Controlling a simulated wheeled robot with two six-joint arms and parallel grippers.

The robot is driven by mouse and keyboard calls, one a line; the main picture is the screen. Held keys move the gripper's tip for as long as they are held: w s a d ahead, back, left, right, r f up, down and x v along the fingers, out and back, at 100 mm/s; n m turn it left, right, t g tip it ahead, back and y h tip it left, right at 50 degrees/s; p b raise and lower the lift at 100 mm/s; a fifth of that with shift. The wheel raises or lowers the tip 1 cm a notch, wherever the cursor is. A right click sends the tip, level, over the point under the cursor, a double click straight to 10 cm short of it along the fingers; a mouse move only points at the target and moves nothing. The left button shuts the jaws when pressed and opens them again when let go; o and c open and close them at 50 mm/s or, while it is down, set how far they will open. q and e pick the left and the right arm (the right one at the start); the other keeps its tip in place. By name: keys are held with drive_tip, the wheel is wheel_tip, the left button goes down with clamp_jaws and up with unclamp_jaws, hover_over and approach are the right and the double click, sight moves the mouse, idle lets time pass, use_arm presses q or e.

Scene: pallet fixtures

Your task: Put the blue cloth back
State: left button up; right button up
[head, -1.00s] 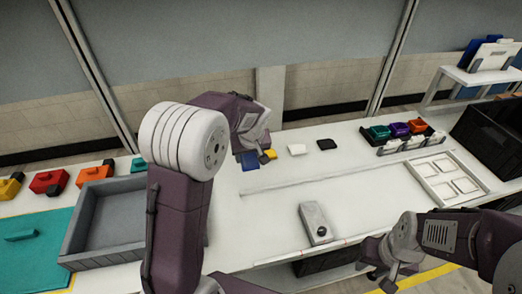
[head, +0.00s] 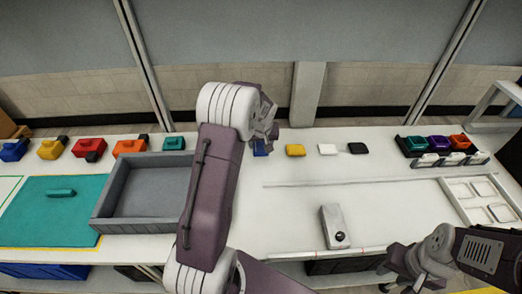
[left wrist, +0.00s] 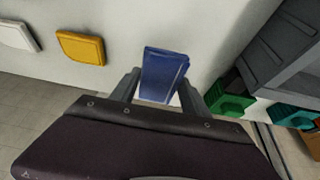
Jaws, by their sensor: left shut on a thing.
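The blue cloth (head: 261,149) shows as a small folded pad at the far side of the white table, partly hidden by my left arm. My left gripper (head: 266,137) is shut on it. In the left wrist view the blue cloth (left wrist: 163,74) sits between the two fingers (left wrist: 158,92). I cannot tell whether the cloth touches the table. Yellow (head: 295,150), white (head: 327,149) and black (head: 357,148) cloths lie in a row to its right. My right gripper (head: 400,276) is low at the front right, away from the cloths; its jaws are unclear.
A grey tray (head: 110,212) and a teal mat (head: 40,225) lie to the left, with several coloured blocks behind. A grey device (head: 334,227) stands at the front middle. A rack of coloured boxes (head: 440,160) and a white frame (head: 455,200) are at the right.

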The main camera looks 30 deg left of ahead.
use_arm(q)
wheel_tip(320, 180, down, 4)
drive_tip(key=shift+f, duration=0.1)
drive_tip(key=shift+d+f+b, duration=0.1)
drive_tip(key=shift+b, duration=0.2)
drive_tip(key=o, duration=1.3)
